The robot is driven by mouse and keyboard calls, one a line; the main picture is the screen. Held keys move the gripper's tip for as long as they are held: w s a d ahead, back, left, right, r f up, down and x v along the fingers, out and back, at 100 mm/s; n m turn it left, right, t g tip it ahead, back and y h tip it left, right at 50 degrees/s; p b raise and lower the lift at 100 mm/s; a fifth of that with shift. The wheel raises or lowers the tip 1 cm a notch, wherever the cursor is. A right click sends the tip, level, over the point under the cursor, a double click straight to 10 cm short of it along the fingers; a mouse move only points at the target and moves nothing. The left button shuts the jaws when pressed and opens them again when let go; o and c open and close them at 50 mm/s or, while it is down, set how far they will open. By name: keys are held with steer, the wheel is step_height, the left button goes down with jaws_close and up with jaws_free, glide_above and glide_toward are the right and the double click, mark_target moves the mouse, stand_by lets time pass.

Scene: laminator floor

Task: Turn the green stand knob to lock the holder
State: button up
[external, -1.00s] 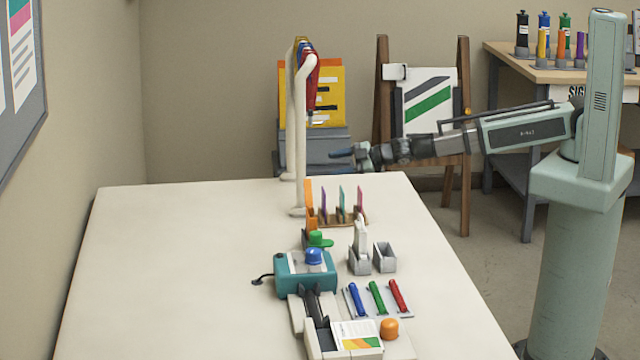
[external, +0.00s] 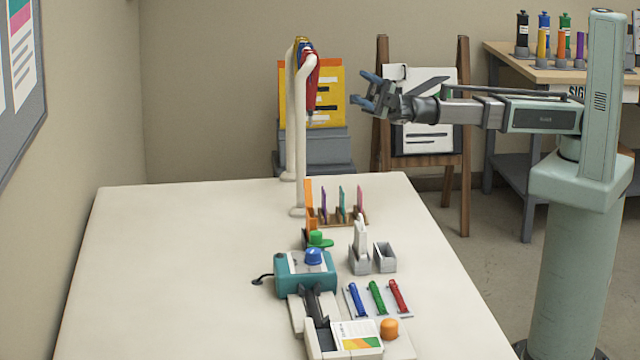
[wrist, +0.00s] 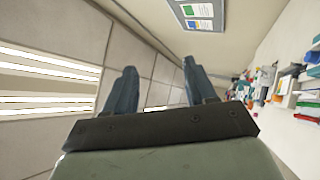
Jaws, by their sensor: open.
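The green knob (external: 317,238) sits low on the table, just behind the teal machine and at the foot of a small orange upright holder (external: 308,205). My gripper (external: 362,88) is raised high above the far right edge of the table, well away from the knob, with its jaws apart and nothing between them. In the wrist view my gripper (wrist: 158,88) also shows two separated fingers, pointing toward the ceiling and wall. I cannot tell whether the holder is locked.
A teal machine (external: 290,280) with a blue knob (external: 313,256) stands in front. Grey bins (external: 385,258), a tray of colored tubes (external: 378,298) and an orange button (external: 389,328) are nearby. White posts (external: 302,140) rise behind. The table's left side (external: 170,270) is clear.

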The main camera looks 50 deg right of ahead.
steer(key=s+a+r+m, duration=0.2)
steer(key=s+a+r, duration=0.2)
steer(key=a+r, duration=0.3)
steer(key=w+a+f+m+t+h, duration=0.55)
steer(key=a+m, duration=0.25)
steer(key=m, duration=0.3)
steer(key=w+a+f+m+t+h, duration=0.4)
steer(key=w+a+m, duration=0.2)
steer(key=a+m, duration=0.3)
steer(key=m+g+h, duration=0.9)
steer(key=m+h, duration=0.5)
steer(key=m, duration=0.1)
glide_toward(316, 233)
step_height(316, 233, down, 9)
steer(key=shift+s, duration=0.1)
steer(key=shift+c, duration=0.4)
